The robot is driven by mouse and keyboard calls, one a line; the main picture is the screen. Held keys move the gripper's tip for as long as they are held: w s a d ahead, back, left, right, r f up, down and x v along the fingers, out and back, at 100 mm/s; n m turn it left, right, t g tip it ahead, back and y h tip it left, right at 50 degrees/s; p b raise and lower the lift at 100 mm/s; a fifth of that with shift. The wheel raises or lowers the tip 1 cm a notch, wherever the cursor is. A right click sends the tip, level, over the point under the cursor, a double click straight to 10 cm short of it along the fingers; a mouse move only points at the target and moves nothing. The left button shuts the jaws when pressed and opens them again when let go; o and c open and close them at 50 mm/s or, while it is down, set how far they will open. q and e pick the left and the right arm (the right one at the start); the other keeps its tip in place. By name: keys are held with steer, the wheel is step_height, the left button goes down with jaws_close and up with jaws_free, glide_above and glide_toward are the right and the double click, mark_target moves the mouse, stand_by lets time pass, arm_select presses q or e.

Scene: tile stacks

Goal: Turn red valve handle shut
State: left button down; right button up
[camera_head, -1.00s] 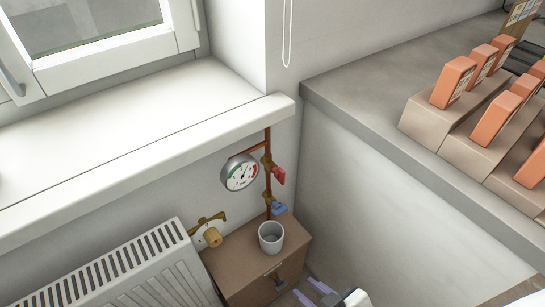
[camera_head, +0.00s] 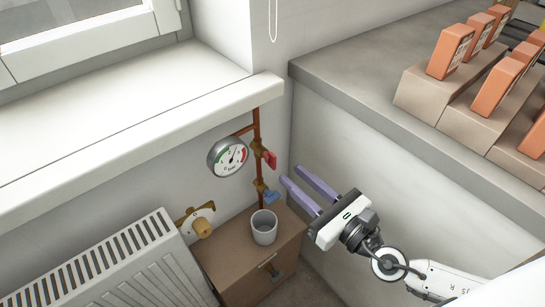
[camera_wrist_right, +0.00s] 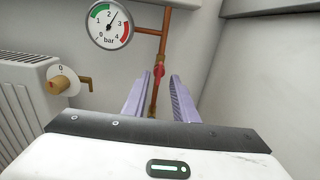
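The red valve handle (camera_head: 269,160) sits on a brass valve on the upright copper pipe (camera_head: 257,130) in the corner. It hangs slanted down to the right of the pipe. In the right wrist view the red handle (camera_wrist_right: 159,71) appears between and beyond the fingertips. My right gripper (camera_head: 291,175) is open, with its two lilac fingers apart and nothing between them. It is to the right of the red handle and slightly lower in the head view, apart from it. My left gripper is not in view.
A blue handle (camera_head: 272,197) is lower on the pipe. A pressure gauge (camera_head: 228,157) is left of it. A grey cup (camera_head: 264,227) stands on the brown cabinet (camera_head: 225,262). A radiator (camera_head: 110,265) is at left. The windowsill (camera_head: 150,140) and grey counter (camera_head: 350,85) are above.

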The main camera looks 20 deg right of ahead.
mark_target(275, 160)
steer(key=p+x, duration=0.1)
steer(key=x, duration=0.7)
steer(key=shift+w+a, duration=0.15)
steer(key=shift+w, duration=0.25)
jaws_close()
